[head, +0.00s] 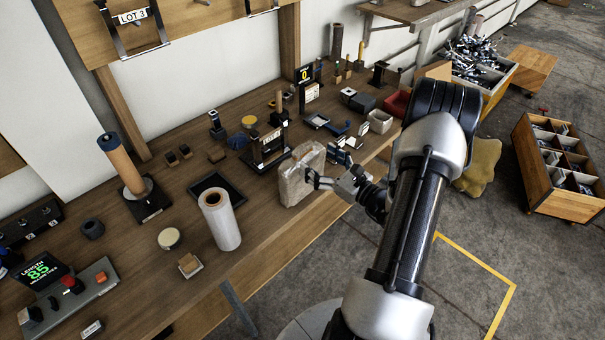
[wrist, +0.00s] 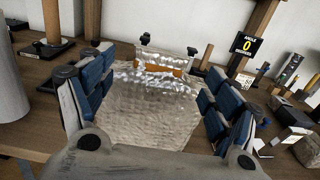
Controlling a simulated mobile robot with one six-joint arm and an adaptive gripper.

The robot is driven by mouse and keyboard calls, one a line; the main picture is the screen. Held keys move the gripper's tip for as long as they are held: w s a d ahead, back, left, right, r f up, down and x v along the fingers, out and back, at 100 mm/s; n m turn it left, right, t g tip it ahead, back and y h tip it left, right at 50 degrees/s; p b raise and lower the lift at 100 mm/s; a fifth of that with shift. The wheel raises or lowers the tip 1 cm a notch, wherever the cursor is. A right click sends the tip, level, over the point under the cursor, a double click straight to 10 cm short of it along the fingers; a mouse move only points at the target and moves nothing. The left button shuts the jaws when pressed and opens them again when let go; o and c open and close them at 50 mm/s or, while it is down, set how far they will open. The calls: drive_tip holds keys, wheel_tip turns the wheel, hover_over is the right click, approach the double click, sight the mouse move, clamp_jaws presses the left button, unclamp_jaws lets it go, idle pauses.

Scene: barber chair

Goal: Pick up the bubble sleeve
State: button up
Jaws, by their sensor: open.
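The bubble sleeve (head: 301,174) is a clear, pale, bumpy upright packet standing near the front edge of the workbench in the head view. In the wrist view the sleeve (wrist: 150,105) fills the middle, with an orange strip showing through or behind its upper part. My gripper (head: 327,168) is at the sleeve's right side in the head view. In the wrist view my gripper (wrist: 150,98) is open, with blue-padded fingers to the left and right of the sleeve. I cannot tell whether either finger touches it.
A roll of clear film (head: 221,222) stands to the left, beside a black tray (head: 216,187). A black stand marked LOT (head: 265,149) is just behind the sleeve. A grey box (head: 380,121) and a red bin (head: 397,104) lie farther right. The bench's front edge is close.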

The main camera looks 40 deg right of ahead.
sight(305, 150)
drive_tip(key=w+b, duration=0.1)
drive_tip(key=w, duration=0.6)
drive_tip(key=shift+w+a+r+b, duration=0.1)
drive_tip(key=shift+a+r+b, duration=0.1)
drive_tip(key=shift+b, duration=0.15)
drive_tip(key=shift+c, duration=0.2)
drive_tip(key=c, duration=1)
drive_tip(key=shift+r, duration=0.1)
